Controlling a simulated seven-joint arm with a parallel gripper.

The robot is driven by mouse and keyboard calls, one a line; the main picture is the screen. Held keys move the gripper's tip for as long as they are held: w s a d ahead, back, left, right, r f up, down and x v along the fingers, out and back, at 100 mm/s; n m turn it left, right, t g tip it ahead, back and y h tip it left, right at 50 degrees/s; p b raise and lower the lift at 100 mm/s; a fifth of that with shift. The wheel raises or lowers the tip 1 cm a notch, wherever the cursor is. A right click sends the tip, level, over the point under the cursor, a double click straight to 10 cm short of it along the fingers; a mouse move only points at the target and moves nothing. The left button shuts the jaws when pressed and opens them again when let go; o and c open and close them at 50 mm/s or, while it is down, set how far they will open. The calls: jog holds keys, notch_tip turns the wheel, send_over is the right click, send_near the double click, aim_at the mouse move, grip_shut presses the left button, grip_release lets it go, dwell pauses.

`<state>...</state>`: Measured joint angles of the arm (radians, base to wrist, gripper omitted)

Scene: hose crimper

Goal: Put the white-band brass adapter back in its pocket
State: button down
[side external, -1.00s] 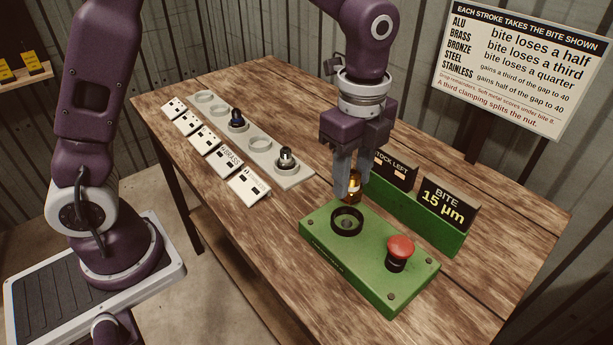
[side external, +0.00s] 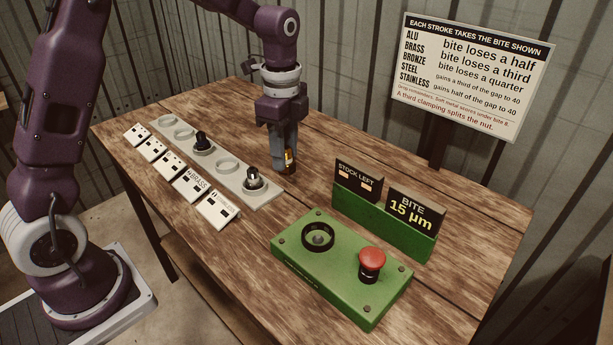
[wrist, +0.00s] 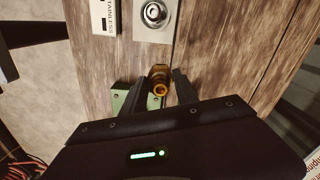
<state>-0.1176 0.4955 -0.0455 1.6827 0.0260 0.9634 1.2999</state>
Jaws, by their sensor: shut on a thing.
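My gripper (side external: 286,162) is shut on a brass adapter (side external: 289,157) and holds it upright near the right end of the grey pocket strip (side external: 240,189). In the wrist view the adapter (wrist: 158,80) sits between the two fingers (wrist: 159,92). A white band on it cannot be made out. The fourth pocket (side external: 228,164), behind the label reading BRASS (side external: 190,186), is an empty ring. A steel and black fitting (side external: 253,180) stands in the end pocket, and a dark fitting (side external: 201,142) stands in the third. The two far-left pockets look empty.
The green crimper box (side external: 345,275) with a black ring (side external: 318,236) and a red button (side external: 372,261) stands at the front. Behind it are green-based displays, one reading BITE 15 µm (side external: 410,211). Small labels line the strip's front. The table's back is clear.

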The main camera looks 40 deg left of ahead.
jog(key=s+a+f+n, duration=0.2)
jog(key=a+n, duration=0.3)
jog(key=a, duration=1.6)
jog(key=shift+s+d+f, duration=0.1)
jog(key=shift+f, duration=3.25)
jog(key=c, duration=0.9)
grip_release()
jog(key=shift+o, duration=0.2)
notch_tip(320, 180, up, 7)
